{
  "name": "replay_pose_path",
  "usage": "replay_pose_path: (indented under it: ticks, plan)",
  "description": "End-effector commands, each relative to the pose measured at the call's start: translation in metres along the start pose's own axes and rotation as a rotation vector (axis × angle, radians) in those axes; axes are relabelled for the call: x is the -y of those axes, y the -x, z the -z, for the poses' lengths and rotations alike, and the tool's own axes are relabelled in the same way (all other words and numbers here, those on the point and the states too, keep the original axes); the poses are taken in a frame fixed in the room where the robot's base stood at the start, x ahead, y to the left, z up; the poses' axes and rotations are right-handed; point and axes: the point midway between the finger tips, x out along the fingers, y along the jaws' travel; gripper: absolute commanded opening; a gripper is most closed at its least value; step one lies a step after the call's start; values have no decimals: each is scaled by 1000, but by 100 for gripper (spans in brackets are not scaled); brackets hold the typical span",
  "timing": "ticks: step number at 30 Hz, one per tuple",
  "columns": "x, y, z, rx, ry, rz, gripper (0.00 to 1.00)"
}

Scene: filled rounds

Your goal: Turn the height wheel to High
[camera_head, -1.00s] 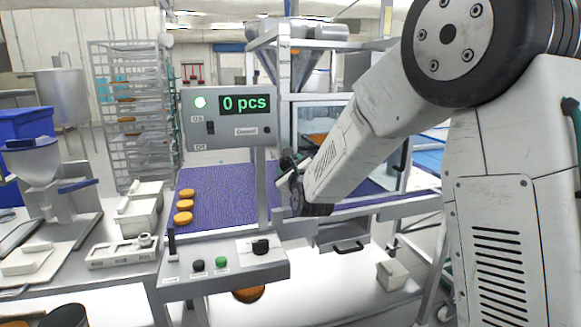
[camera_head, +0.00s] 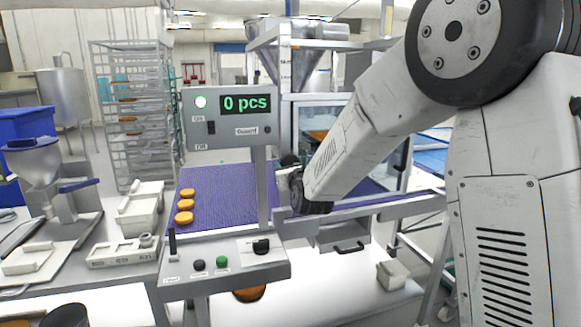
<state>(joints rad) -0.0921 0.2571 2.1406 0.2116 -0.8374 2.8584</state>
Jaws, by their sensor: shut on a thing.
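My gripper (camera_head: 287,168) is at the end of my arm, beside the post of the filling machine (camera_head: 262,185), just right of the counter display. It is small and partly hidden by my own wrist. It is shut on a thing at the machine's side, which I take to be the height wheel. The wheel's rim and its setting mark cannot be made out, so I cannot tell which setting it points to.
The counter box (camera_head: 228,118) reads "0 pcs" with a lit green lamp. Several orange rounds (camera_head: 186,205) lie on the purple belt (camera_head: 222,190). A control panel (camera_head: 222,268) with knobs stands in front. A white scale tray (camera_head: 120,252) is at left.

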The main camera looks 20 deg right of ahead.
Motion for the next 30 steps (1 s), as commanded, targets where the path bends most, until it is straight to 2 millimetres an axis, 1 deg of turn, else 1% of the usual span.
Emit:
replay_pose_path:
  ticks: [8, 9, 11, 19, 22, 26, 30]
  plan:
    - [0, 1, 2, -5, -1, -1, 29]
    - [0, 1, 2, -5, -1, -1, 57]
    - [0, 1, 2, -4, -1, -1, 73]
    - [0, 1, 1, -2, 0, 0, 73]
    - [0, 6, 1, -2, 0, -1, 73]
    - [-1, 26, 0, -1, 1, -1, 73]
    - [-1, 51, 0, -1, 0, -1, 73]
